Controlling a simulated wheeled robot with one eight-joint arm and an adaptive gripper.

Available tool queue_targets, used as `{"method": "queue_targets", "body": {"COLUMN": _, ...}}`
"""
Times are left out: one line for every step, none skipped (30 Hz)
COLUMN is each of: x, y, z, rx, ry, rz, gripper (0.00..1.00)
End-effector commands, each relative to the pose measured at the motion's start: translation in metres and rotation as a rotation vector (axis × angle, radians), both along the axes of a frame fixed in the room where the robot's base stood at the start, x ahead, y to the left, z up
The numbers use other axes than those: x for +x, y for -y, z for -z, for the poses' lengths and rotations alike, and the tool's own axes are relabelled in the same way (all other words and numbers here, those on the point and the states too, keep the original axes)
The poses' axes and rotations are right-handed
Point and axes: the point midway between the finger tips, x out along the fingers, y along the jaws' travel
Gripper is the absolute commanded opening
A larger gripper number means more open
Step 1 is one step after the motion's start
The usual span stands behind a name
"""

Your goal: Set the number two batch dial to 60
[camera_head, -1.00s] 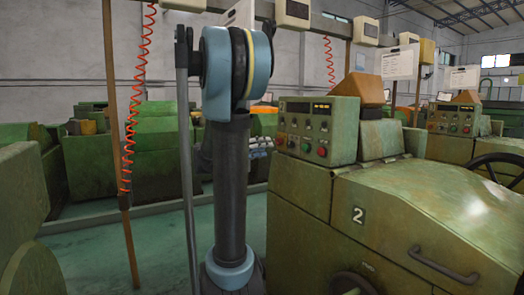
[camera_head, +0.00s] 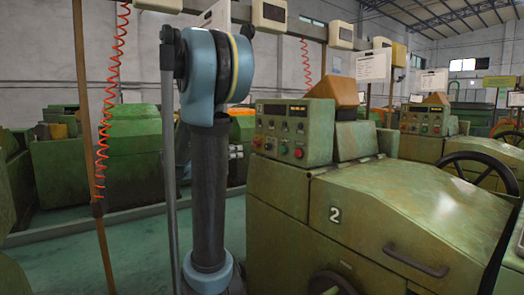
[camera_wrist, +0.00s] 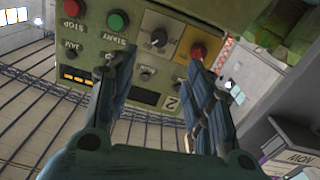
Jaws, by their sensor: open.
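The number two machine (camera_head: 385,215) has a green control panel (camera_head: 322,148) with buttons, knobs and displays. In the wrist view the panel (camera_wrist: 105,45) appears nearly upside down and close. A dark knob on a pale square plate with marks, which looks like the batch dial (camera_wrist: 158,38), sits between and beyond my fingertips; its setting is too small to read. My gripper (camera_wrist: 158,65) is open and empty, its two fingers apart in front of the panel. The fingers cover parts of the panel. My gripper is not in the head view.
A red button (camera_wrist: 198,49) on a yellow plate is close to the right fingertip. A green button (camera_wrist: 117,20) and a red button (camera_wrist: 73,8) lie to the left. A smaller knob (camera_wrist: 148,73) lies between the fingers. A black handwheel (camera_head: 482,172) stands at the right.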

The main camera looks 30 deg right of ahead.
Motion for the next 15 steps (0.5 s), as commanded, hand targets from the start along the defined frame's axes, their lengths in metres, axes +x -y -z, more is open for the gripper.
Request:
{"method": "queue_targets", "body": {"x": 0.000, "y": 0.007, "z": 0.000, "rx": 0.000, "ry": 0.000, "rz": 0.003, "gripper": 0.47}}
{"method": "queue_targets", "body": {"x": 0.000, "y": 0.010, "z": 0.000, "rx": -0.001, "ry": -0.001, "rz": 0.004, "gripper": 0.47}}
{"method": "queue_targets", "body": {"x": 0.000, "y": 0.015, "z": 0.000, "rx": 0.000, "ry": -0.001, "rz": 0.003, "gripper": 0.47}}
{"method": "queue_targets", "body": {"x": 0.000, "y": 0.019, "z": 0.000, "rx": 0.000, "ry": -0.001, "rz": 0.003, "gripper": 0.47}}
{"method": "queue_targets", "body": {"x": 0.001, "y": 0.023, "z": 0.000, "rx": 0.000, "ry": -0.001, "rz": 0.004, "gripper": 0.47}}
{"method": "queue_targets", "body": {"x": 0.001, "y": 0.027, "z": 0.000, "rx": 0.000, "ry": -0.001, "rz": 0.003, "gripper": 0.47}}
{"method": "queue_targets", "body": {"x": 0.002, "y": 0.031, "z": 0.000, "rx": 0.000, "ry": -0.001, "rz": 0.003, "gripper": 0.47}}
{"method": "queue_targets", "body": {"x": 0.002, "y": 0.035, "z": 0.000, "rx": -0.001, "ry": -0.001, "rz": 0.004, "gripper": 0.47}}
{"method": "queue_targets", "body": {"x": 0.002, "y": 0.039, "z": 0.000, "rx": 0.000, "ry": -0.001, "rz": 0.003, "gripper": 0.47}}
{"method": "queue_targets", "body": {"x": 0.002, "y": 0.043, "z": 0.000, "rx": -0.001, "ry": -0.002, "rz": 0.003, "gripper": 0.47}}
{"method": "queue_targets", "body": {"x": 0.002, "y": 0.047, "z": 0.000, "rx": -0.001, "ry": -0.002, "rz": 0.004, "gripper": 0.47}}
{"method": "queue_targets", "body": {"x": 0.003, "y": 0.052, "z": 0.000, "rx": -0.001, "ry": -0.002, "rz": 0.003, "gripper": 0.47}}
{"method": "queue_targets", "body": {"x": 0.003, "y": 0.056, "z": 0.000, "rx": -0.001, "ry": -0.002, "rz": 0.003, "gripper": 0.47}}
{"method": "queue_targets", "body": {"x": 0.004, "y": 0.060, "z": 0.000, "rx": -0.001, "ry": -0.002, "rz": 0.004, "gripper": 0.47}}
{"method": "queue_targets", "body": {"x": 0.004, "y": 0.064, "z": 0.000, "rx": -0.001, "ry": -0.002, "rz": 0.003, "gripper": 0.47}}
